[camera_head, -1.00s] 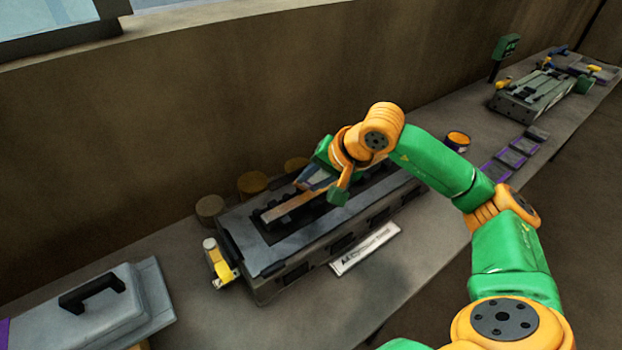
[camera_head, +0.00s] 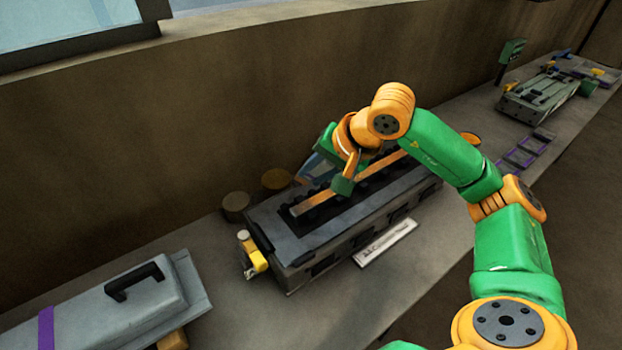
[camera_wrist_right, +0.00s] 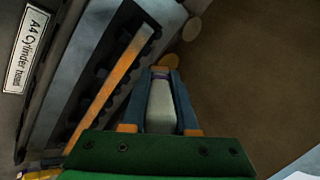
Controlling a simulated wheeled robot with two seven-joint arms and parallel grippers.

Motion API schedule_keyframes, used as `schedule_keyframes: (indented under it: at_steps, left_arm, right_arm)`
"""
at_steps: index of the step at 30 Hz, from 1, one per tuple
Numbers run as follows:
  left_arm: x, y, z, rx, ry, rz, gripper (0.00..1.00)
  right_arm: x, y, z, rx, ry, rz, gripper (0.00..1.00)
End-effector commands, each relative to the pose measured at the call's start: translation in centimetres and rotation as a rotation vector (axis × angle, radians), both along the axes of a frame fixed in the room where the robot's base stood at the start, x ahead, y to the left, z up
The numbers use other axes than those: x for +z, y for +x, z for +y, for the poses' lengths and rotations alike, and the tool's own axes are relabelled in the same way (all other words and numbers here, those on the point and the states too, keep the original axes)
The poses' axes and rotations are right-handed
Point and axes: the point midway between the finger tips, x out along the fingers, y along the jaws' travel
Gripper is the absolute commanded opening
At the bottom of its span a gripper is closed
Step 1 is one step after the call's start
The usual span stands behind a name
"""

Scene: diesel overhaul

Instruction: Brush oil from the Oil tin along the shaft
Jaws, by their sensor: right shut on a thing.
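A long orange-brown strip (camera_head: 378,167), which I take to be the shaft or its coated top, runs along the black trough of the grey cylinder head (camera_head: 322,241). It also shows in the right wrist view (camera_wrist_right: 118,82). My right gripper (camera_head: 313,170) is over the far side of the cylinder head, beside the strip. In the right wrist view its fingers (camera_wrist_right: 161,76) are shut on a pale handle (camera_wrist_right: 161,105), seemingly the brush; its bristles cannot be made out. The Oil tin (camera_head: 471,138) is partly hidden behind my right arm. My left gripper is not in view.
A label plate (camera_head: 385,243) lies in front of the cylinder head. A grey lidded case (camera_head: 105,305) is at front left. Purple-edged trays (camera_head: 522,155) and another grey assembly (camera_head: 540,95) are at far right.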

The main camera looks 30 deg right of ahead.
Motion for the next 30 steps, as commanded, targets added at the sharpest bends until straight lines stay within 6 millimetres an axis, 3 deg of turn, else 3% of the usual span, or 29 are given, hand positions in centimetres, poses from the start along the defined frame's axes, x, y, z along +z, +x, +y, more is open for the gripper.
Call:
schedule_keyframes:
  at_steps: [15, 30]
  left_arm:
    - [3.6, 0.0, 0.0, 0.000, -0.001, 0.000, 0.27]
    - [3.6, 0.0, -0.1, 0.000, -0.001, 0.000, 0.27]
  right_arm:
    - [4.8, -0.8, -0.4, -0.006, -0.001, -0.001, 0.00]
    - [4.8, -0.8, -0.4, -0.006, 0.000, -0.001, 0.00]
